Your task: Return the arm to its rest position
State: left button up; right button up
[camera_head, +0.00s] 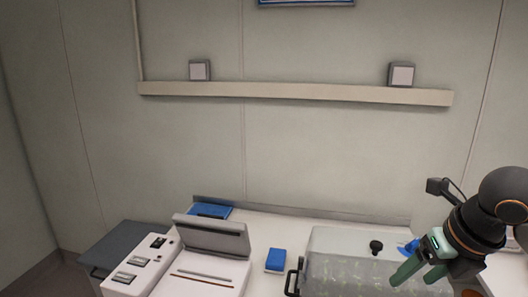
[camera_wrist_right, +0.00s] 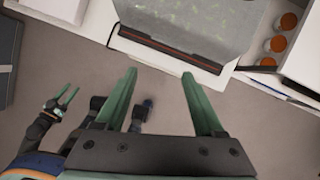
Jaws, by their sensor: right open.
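My right gripper (camera_head: 411,280) is at the lower right of the head view, above the right part of the clear-covered chamber (camera_head: 330,245). Its green fingers are spread with nothing between them. In the right wrist view, the same gripper (camera_wrist_right: 159,85) points towards the chamber's front edge, its fingertips apart from it. My left gripper (camera_wrist_right: 71,95) shows small at the left of the right wrist view, its two green fingers slightly apart and empty. It is not in the head view.
A white device with a raised grey lid (camera_head: 212,237) stands left of a blue box (camera_head: 276,259) on the white bench. A black knob (camera_head: 376,247) tops the chamber. Orange-capped vials (camera_wrist_right: 281,43) sit in a white tray at right. Grey floor lies below the gripper.

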jog(key=s+a+f+n+g+y+p, duration=0.1)
jog(key=s+a+g+y, duration=0.2)
jog(key=a+y, duration=0.65)
jog(key=s+a+g+y, duration=0.2)
jog(key=a+y, duration=0.4)
jog(key=a, duration=0.6)
jog(key=w+d+f+m+t+p, duration=0.1)
jog(key=w+d+f+m+t, duration=0.15)
jog(key=m+t, duration=0.6)
jog(key=w+d+f+m+t, duration=0.15)
jog(key=w+m+t, duration=0.25)
jog(key=m+t, duration=0.45)
jog(key=d+f+m+t+h, duration=0.1)
jog(key=d+f+m+h, duration=0.4)
jog(key=f+m+h, duration=0.5)
pick_arm(q)
jog(key=r, duration=0.1)
jog(key=w+r+p, duration=0.1)
jog(key=r, duration=0.1)
jog(key=shift+r, duration=0.3)
pick_arm(e)
jog(key=s+d+f+m+g+h, duration=0.1)
jog(key=s+f+m+g+h, duration=0.1)
jog(key=s+f+m+g, duration=0.2)
jog(key=s+d+f+m+g+h, duration=0.2)
jog(key=s+f+m+g, duration=0.2)
jog(key=s+f, duration=0.7)
notch_tip(320, 180, down, 7)
jog(key=shift+s+r, duration=0.15)
jog(key=shift+r, duration=0.05)
